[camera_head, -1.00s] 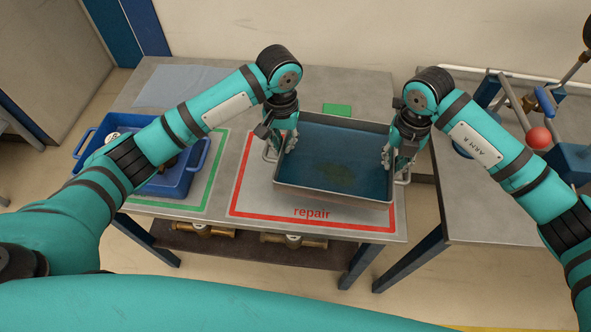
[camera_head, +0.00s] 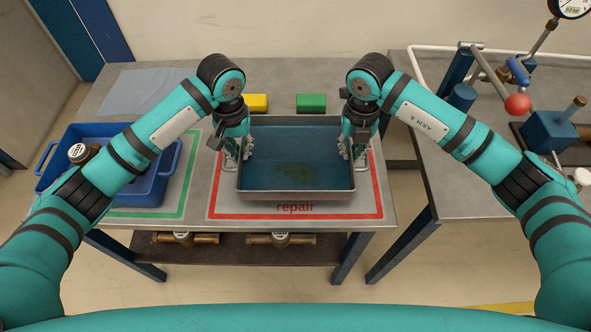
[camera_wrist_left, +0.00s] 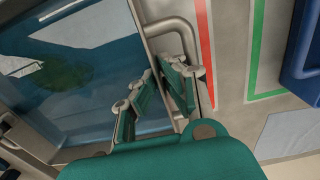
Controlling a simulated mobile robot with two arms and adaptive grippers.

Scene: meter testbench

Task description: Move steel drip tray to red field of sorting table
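The steel drip tray (camera_head: 295,194) is a shallow rectangular pan with a dark blue interior and a greenish-brown patch. In the head view it is level over the red-outlined "repair" field (camera_head: 225,205) of the sorting table (camera_head: 385,222); I cannot tell whether its base touches the tabletop.
A blue crate (camera_head: 165,180) holding a meter stands in the green-outlined field on the left. A yellow block (camera_head: 256,103) and a green block (camera_head: 311,102) are behind the tray. The bench at right (camera_head: 440,180) carries pipework. Meters (camera_head: 281,239) lie on the lower shelf.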

